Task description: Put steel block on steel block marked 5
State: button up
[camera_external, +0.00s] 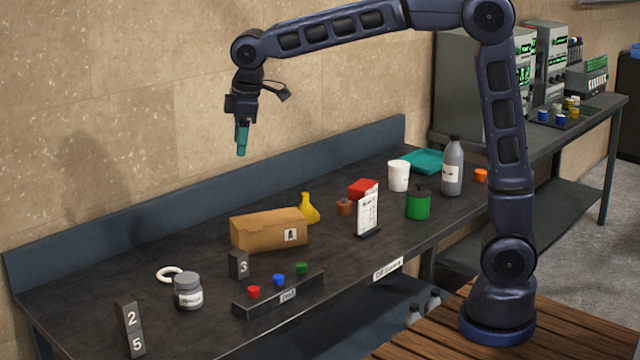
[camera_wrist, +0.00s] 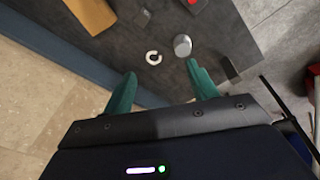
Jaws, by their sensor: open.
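A dark steel block marked 2 (camera_external: 131,316) stands on top of a steel block marked 5 (camera_external: 137,344) at the table's front left corner. Another dark steel block, marked 3 (camera_external: 238,265), stands alone behind the button strip. My gripper (camera_external: 241,148) is high above the table's back edge, well apart from all the blocks. Its teal fingers (camera_wrist: 162,70) are spread in the wrist view with nothing between them. A dark shape near the table edge there may be the stacked blocks, but I cannot tell.
A white ring (camera_external: 169,273) and a grey jar (camera_external: 188,291) lie between the stack and block 3. A cardboard box (camera_external: 268,231) stands behind block 3. A strip with red, blue and green buttons (camera_external: 279,291) lies in front. A yellow flask (camera_external: 309,209) stands behind the box.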

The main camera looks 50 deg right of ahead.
jog(key=s+d+r+m+t, duration=0.1)
jog(key=s+d+m, duration=0.1)
jog(key=s+d, duration=0.35)
jog(key=s+d+m, duration=0.2)
jog(key=s+d, duration=0.1)
jog(key=d, duration=0.6)
jog(key=s+d+r+m+t, duration=0.1)
jog(key=s+d, duration=0.3)
jog(key=d, duration=0.4)
jog(key=s+d+f+m, duration=0.3)
jog(key=s+d+f, duration=0.1)
jog(key=s, duration=0.3)
jog(key=s+d+f+m+t, duration=0.1)
jog(key=s+d+f+m, duration=0.1)
jog(key=s+d+f, duration=0.2)
jog(key=s+d, duration=0.3)
jog(key=s, duration=0.1)
jog(key=shift+s+d+m+h, duration=0.15)
jog(key=shift+s+m+h, duration=0.15)
jog(key=shift+m, duration=0.1)
